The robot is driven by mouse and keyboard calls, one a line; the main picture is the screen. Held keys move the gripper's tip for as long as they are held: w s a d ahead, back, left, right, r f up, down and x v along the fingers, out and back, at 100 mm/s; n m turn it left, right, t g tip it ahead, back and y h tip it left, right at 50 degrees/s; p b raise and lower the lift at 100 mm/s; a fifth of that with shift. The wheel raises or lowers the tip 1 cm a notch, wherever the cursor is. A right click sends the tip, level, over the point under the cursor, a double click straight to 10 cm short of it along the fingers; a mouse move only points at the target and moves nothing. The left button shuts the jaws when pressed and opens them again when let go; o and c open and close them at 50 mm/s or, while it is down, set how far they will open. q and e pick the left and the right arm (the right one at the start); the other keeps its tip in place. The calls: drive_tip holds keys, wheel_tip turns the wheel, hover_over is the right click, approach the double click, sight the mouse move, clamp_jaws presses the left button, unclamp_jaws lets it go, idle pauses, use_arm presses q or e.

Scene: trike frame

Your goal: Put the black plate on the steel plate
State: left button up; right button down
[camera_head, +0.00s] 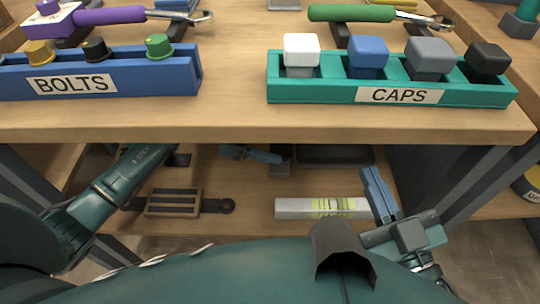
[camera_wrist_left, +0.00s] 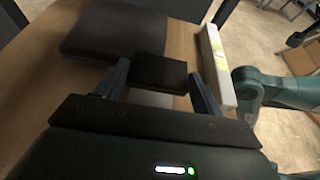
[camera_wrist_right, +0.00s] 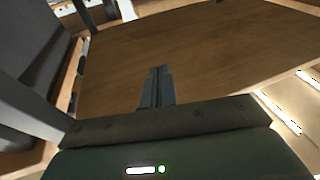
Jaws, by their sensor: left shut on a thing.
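The black plate (camera_wrist_left: 160,73) is a small dark slab, held between the two fingertips of my left gripper (camera_wrist_left: 157,76) in the left wrist view. A pale grey flat patch, probably the steel plate (camera_wrist_left: 150,98), shows below it, partly covered by the slab and the gripper. I cannot tell whether the two touch. In the head view my left gripper (camera_head: 262,157) is low on the under-shelf, largely hidden by the tabletop. My right gripper (camera_head: 377,190) is empty beside the white box, its fingers together in the right wrist view (camera_wrist_right: 157,88).
A white box with a yellow-green label (camera_head: 320,207) lies at the shelf's front; a large dark tray (camera_head: 335,155) lies behind it. A slatted wooden piece (camera_head: 172,203) lies left. Above, the tabletop holds a blue bolts rack (camera_head: 185,82) and a green caps rack (camera_head: 455,97).

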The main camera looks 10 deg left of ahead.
sight(269, 165)
use_arm(q)
wheel_tip(269, 165, down, 4)
drive_tip(key=shift+b, duration=0.8)
drive_tip(key=shift+w+f, duration=0.1)
drive_tip(key=shift+f, duration=0.15)
use_arm(e)
drive_tip(key=shift+w+r+n+t+y, duration=0.3)
drive_tip(key=shift+r+n+t+y, duration=0.1)
drive_tip(key=shift+r, duration=0.3)
use_arm(q)
drive_tip(key=shift+f, duration=0.1)
drive_tip(key=o, duration=1.4)
use_arm(e)
drive_tip(key=shift+r, duration=0.2)
use_arm(q)
drive_tip(key=shift+a, duration=0.2)
drive_tip(key=p+v, duration=0.1)
drive_tip(key=v, duration=0.6)
drive_tip(key=shift+p, duration=0.35)
drive_tip(key=shift+r, duration=0.2)
use_arm(e)
drive_tip(key=shift+s+f+m+g+h, duration=0.15)
drive_tip(key=shift+f+m+g+h, duration=0.1)
drive_tip(key=shift+f, duration=0.25)
drive_tip(key=shift+s+f+m+g+h, duration=0.15)
drive_tip(key=shift+f+m, duration=0.1)
drive_tip(key=shift+f, duration=0.25)
